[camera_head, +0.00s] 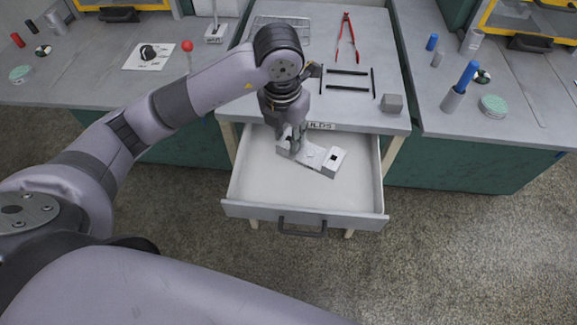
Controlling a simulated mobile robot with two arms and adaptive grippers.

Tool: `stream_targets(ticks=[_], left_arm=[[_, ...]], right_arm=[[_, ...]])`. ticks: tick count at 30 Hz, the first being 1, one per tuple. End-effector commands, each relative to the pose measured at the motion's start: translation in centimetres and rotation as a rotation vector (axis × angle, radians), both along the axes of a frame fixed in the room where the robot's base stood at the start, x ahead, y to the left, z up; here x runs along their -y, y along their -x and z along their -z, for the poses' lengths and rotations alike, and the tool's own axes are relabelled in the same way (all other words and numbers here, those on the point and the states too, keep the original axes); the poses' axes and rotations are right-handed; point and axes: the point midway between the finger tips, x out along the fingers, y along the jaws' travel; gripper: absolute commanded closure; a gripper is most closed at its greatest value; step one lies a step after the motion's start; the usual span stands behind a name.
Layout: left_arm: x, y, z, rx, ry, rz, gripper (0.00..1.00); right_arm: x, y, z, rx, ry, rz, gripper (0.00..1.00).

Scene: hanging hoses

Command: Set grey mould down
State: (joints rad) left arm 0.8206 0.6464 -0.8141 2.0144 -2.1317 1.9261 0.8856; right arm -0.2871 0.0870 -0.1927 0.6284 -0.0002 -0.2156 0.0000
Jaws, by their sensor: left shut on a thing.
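The grey mould (319,160) is a light grey block-like piece with a raised part at each end and a small dark square hole at its right end. It is in or just above the open white drawer (262,188); I cannot tell whether it touches the drawer floor. My left gripper (291,147) points down at the mould's left end and is shut on it. The fingertips are partly hidden by the mould and the wrist. My right gripper is not in view.
The drawer's front has a dark handle (302,226). On the table above lie red tongs (347,38), dark bars (347,87), a wire rack (279,30) and a small grey cube (392,103). Side benches (470,120) flank the drawer. The drawer floor around the mould is clear.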

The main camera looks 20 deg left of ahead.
Motion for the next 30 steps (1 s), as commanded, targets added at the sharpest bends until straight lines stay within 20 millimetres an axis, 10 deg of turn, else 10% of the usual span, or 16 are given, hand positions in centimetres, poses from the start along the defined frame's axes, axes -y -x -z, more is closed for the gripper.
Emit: stream_targets(ticks=[9, 30], left_arm=[[0.0, 0.1, 7.2, -0.001, 0.000, 0.000, 1.00], [0.0, -0.1, 12.8, 0.004, 0.000, 0.000, 1.00]], right_arm=[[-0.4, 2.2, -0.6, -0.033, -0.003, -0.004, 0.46], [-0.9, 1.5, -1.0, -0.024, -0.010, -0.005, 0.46]])
